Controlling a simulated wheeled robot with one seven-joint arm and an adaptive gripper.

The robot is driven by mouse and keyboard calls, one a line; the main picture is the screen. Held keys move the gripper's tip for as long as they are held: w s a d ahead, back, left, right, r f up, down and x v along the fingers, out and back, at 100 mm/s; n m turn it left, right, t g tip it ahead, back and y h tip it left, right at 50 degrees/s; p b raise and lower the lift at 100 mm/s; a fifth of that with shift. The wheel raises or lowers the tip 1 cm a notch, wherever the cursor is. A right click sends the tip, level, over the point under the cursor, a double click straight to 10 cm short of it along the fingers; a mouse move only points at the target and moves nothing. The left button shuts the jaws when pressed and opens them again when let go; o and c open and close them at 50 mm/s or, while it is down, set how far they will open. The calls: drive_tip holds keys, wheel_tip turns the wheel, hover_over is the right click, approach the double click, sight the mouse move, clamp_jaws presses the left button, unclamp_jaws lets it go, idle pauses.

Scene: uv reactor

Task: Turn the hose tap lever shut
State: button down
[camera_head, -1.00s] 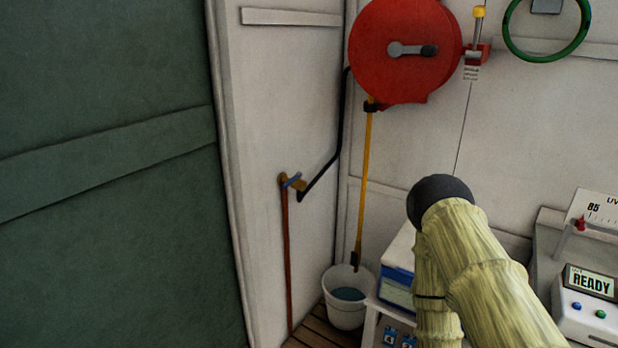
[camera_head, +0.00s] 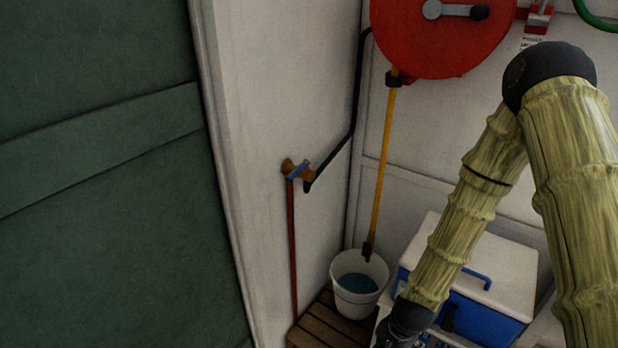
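The hose tap (camera_head: 288,166) is a small brass fitting on the white wall, at the top of a thin red-brown upright pipe (camera_head: 292,250). Its blue lever (camera_head: 298,172) slants across the tap, rising to the right. A black hose (camera_head: 345,142) runs from the tap up toward the red hose reel (camera_head: 440,35). My bamboo-like arm comes down at the right, its black wrist joint low in the picture and clear of the tap. My gripper is beyond the bottom edge and cannot be made out.
A white bucket (camera_head: 358,300) with bluish liquid stands on wooden slats (camera_head: 330,328), below a yellow hose (camera_head: 380,170). A blue-and-white cooler box (camera_head: 500,270) sits behind my arm. A dark green panel (camera_head: 100,200) fills the left. The space before the tap is clear.

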sight(298, 171)
drive_tip(key=w+a+r+m+t+y, duration=0.1)
drive_tip(key=w+a+r+m+y, duration=0.2)
drive_tip(key=w+r, duration=0.75)
drive_tip(key=w+a+r+m+t+y, duration=0.1)
drive_tip(key=w+a+r+m+y, duration=0.3)
drive_tip(key=r, duration=1.2)
drive_tip(key=w+a+r+m+t, duration=0.2)
drive_tip(key=w+r+m, duration=0.3)
drive_tip(key=w+r, duration=0.6)
drive_tip(key=shift+y, duration=0.3)
drive_tip(key=shift+w+a+f+p, duration=0.65)
drive_tip(key=shift+w+a, duration=0.1)
drive_tip(key=shift+a, duration=0.85)
drive_tip(key=shift+w+a+f+p, duration=0.6)
drive_tip(key=shift+w+a+p, duration=0.1)
drive_tip(key=shift+a, duration=0.95)
drive_tip(key=shift+w+a+f+p, duration=0.6)
drive_tip(key=shift+w+a, duration=0.15)
drive_tip(key=shift+a, duration=0.85)
